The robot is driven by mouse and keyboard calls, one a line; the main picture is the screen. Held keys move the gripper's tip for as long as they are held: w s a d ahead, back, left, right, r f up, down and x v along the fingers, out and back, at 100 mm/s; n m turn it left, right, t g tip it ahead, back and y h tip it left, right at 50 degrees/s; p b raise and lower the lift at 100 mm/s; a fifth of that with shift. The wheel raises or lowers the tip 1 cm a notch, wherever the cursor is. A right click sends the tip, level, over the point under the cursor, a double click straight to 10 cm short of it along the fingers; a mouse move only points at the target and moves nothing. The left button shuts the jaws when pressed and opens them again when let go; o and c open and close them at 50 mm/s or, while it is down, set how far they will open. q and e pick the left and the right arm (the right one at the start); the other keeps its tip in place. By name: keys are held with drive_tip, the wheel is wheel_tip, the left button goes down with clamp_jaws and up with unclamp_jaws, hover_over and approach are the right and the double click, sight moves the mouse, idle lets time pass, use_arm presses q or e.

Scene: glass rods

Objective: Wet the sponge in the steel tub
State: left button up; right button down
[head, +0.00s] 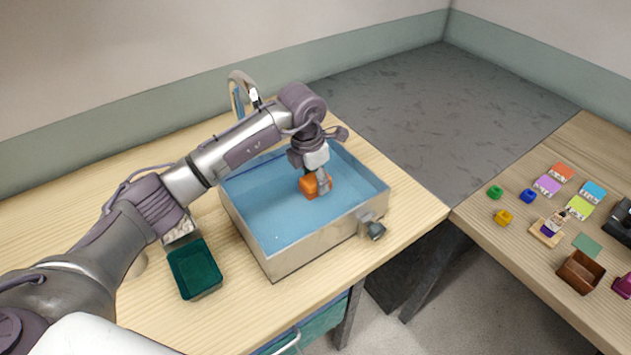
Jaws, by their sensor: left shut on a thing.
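The steel tub (294,262) stands on the wooden counter and looks filled with blue water (268,212). My left gripper (322,183) reaches down into the tub from above. It is shut on the orange sponge (310,187). The sponge is inside the tub's walls, right of the middle, at or near the water. I cannot tell how deep it sits. My right gripper is not in view.
A dark green bin (194,270) stands left of the tub. A faucet (240,92) rises behind it. A grey fitting (375,230) sticks out at the tub's right corner. The right table (545,300) holds several coloured blocks, small pots and a brown box (581,273).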

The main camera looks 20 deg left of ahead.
use_arm(q)
drive_tip(key=shift+r+p, duration=1.2)
drive_tip(key=shift+r, duration=1.35)
drive_tip(key=shift+r+p, duration=1.35)
drive_tip(key=shift+r, duration=1.2)
drive_tip(key=shift+f, duration=0.1)
